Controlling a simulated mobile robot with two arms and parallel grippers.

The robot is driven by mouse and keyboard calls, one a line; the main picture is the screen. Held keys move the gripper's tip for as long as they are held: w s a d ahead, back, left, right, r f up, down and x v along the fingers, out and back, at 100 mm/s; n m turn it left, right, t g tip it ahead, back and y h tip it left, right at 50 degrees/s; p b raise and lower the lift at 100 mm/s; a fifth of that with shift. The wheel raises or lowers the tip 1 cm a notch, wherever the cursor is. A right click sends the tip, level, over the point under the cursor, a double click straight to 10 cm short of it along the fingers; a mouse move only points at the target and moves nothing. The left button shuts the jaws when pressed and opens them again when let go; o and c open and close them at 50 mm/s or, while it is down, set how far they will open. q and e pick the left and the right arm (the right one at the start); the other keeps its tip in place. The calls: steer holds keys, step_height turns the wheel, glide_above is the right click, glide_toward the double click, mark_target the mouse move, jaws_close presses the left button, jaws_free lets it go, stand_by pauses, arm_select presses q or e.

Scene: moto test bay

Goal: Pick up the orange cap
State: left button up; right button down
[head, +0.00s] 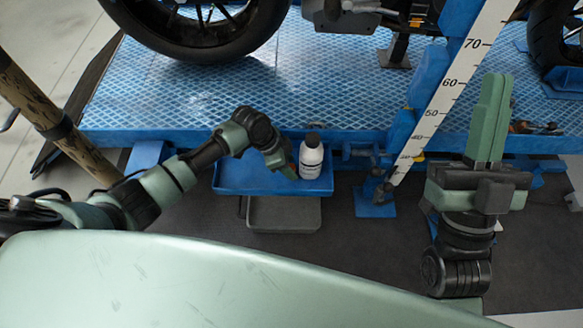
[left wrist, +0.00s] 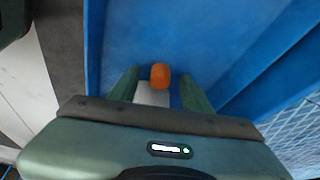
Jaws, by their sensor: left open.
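The orange cap (left wrist: 160,76) shows in the left wrist view, over the blue tray surface, between the fingertips of my left gripper (left wrist: 159,82). The fingers stand apart with a gap on each side of it. A pale grey-white patch (left wrist: 152,97) shows just below the cap in that view; I cannot tell what it is. In the head view my left gripper (head: 282,166) is low over the blue tray (head: 230,184), just left of a white bottle with a dark top (head: 311,160). The cap is not clear in the head view. My right gripper (head: 490,115) points upward with its fingers together, empty.
A blue lift platform (head: 330,75) carries a motorcycle, with its tyre (head: 200,40) at the top left. A grey bin (head: 284,213) sits below the tray. A measuring scale (head: 440,95) stands right of the tray. A worn post (head: 55,125) is at the left.

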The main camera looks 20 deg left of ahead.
arm_select(q)
steer(key=shift+c, duration=0.3)
jaws_close()
steer(key=shift+r, duration=0.1)
